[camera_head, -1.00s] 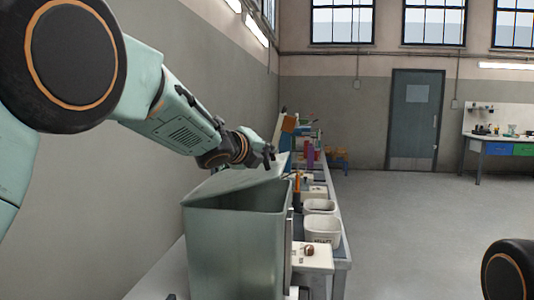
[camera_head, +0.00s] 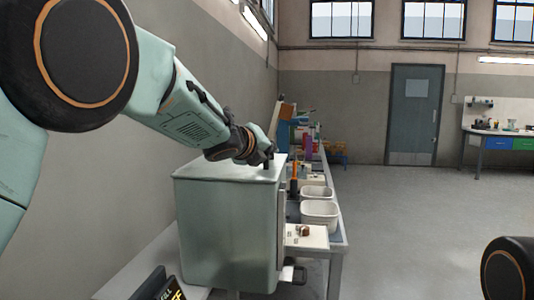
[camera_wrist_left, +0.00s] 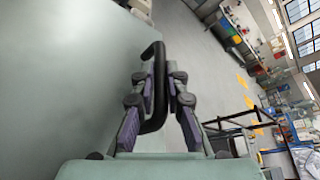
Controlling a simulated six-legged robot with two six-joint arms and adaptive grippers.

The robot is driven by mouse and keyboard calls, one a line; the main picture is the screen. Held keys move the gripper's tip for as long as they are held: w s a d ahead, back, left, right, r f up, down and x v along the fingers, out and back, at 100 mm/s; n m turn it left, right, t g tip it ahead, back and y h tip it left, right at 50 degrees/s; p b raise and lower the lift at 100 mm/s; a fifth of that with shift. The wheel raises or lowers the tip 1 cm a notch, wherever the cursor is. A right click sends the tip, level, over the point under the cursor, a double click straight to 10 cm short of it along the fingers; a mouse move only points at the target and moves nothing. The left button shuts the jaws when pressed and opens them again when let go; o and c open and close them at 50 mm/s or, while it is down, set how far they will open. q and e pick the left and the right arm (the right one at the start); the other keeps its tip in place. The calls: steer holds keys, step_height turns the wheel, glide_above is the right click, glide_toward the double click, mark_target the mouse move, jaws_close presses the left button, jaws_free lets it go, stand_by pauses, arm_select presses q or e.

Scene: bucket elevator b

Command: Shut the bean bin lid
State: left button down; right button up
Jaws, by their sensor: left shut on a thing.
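The bean bin (camera_head: 228,235) is a pale green metal box on the bench in the head view. Its lid (camera_head: 222,170) lies flat across the top, and no gap shows at the rim. My left gripper (camera_head: 266,163) is at the lid's far right edge. In the left wrist view the left gripper (camera_wrist_left: 160,95) has its fingers on either side of a black bar handle (camera_wrist_left: 155,85) and is shut on it. The lid's flat surface (camera_wrist_left: 70,75) fills the left of that view. My right gripper is not in view.
Two white tubs (camera_head: 320,214) and a white box with a brown knob (camera_head: 304,231) stand on the bench right of the bin. A black sign with yellow letters (camera_head: 160,286) is in front.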

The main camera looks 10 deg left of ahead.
arm_select(q)
steer(key=shift+d+f, duration=0.1)
steer(key=shift+f, duration=0.35)
steer(key=c, duration=1.7)
jaws_free()
steer(key=shift+s+d, duration=0.1)
steer(key=shift+o, duration=0.2)
steer(key=shift+r, duration=0.1)
steer(key=shift+s+a+r, duration=0.2)
steer(key=shift+s+a, duration=0.1)
steer(key=shift+s, duration=0.1)
step_height(320, 180, up, 3)
glide_above(247, 178)
steer(key=shift+s+r, duration=0.1)
steer(key=shift+r, duration=0.1)
steer(key=shift+f, duration=0.15)
